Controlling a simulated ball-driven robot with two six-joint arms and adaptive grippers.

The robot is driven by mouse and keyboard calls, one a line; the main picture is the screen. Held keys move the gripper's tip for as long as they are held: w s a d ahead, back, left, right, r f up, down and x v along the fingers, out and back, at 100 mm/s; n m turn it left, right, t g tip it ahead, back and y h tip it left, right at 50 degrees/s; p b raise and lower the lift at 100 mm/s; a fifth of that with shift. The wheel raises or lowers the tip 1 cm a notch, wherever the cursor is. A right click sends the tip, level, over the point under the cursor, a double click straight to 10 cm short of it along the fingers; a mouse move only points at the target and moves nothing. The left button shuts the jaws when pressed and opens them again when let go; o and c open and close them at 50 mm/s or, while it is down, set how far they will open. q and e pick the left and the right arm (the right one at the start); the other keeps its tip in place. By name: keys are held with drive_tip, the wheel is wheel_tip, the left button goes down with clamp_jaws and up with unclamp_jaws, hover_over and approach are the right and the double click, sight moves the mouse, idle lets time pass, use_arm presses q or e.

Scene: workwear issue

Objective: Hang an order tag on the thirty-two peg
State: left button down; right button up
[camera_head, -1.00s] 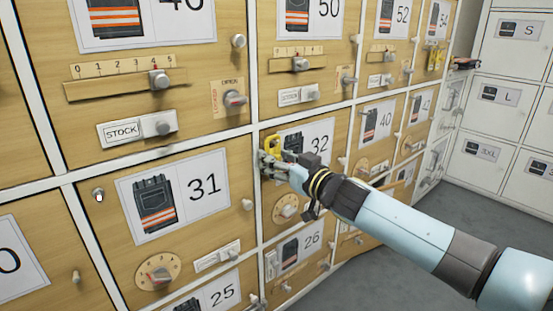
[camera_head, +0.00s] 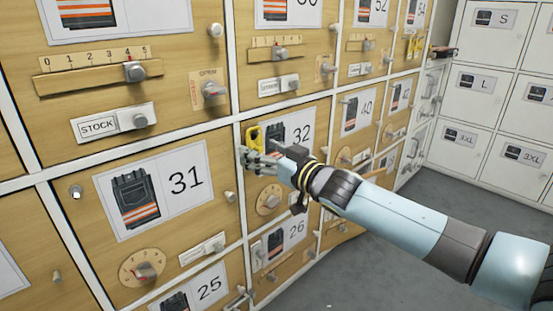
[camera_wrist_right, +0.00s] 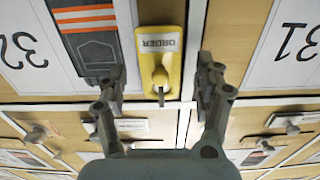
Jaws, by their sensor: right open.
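A yellow order tag (camera_head: 253,135) is at the upper left corner of the thirty-two panel (camera_head: 318,124). In the right wrist view, which is upside down, the tag (camera_wrist_right: 160,50) reads ORDER and lies against the panel. A small metal peg (camera_wrist_right: 161,92) shows at its holed end and appears to pass through the hole. My right gripper (camera_head: 256,160) is at the tag. Its two fingers (camera_wrist_right: 168,88) stand apart on either side of the tag, with gaps to it. My left gripper is out of view.
The thirty-one panel (camera_head: 80,240) is left of the white divider, with its own peg (camera_head: 76,192). A dial (camera_head: 269,199) sits below my right gripper. Knobs and sliders stick out from neighbouring panels. White lockers (camera_head: 490,90) and open grey floor (camera_head: 380,260) are at the right.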

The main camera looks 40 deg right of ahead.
drive_tip(key=shift+s+d, duration=0.2)
drive_tip(key=shift+s, duration=2.75)
drive_tip(key=shift+f, duration=0.1)
drive_tip(key=s+a+f+g, duration=0.3)
drive_tip(key=s+f+g, duration=0.1)
drive_tip(key=s+f, duration=0.7)
drive_tip(key=s+a+f+g, duration=0.45)
drive_tip(key=s+f, duration=0.35)
drive_tip(key=f, duration=0.4)
use_arm(q)
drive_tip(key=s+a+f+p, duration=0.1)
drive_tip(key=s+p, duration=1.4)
drive_tip(key=p, duration=0.1)
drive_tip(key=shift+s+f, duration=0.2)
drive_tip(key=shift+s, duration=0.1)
use_arm(e)
drive_tip(key=s+f+g, duration=0.3)
drive_tip(key=s, duration=0.8)
drive_tip(key=s+d+f+g+h, duration=0.1)
drive_tip(key=s+f+g, duration=0.2)
drive_tip(key=s, duration=0.8)
drive_tip(key=s+d+f+g+h, duration=0.1)
drive_tip(key=s+f+g, duration=0.2)
drive_tip(key=s, duration=0.8)
drive_tip(key=shift+s+f+m, duration=0.2)
drive_tip(key=shift+s+m, duration=0.1)
drive_tip(key=shift+s, duration=0.1)
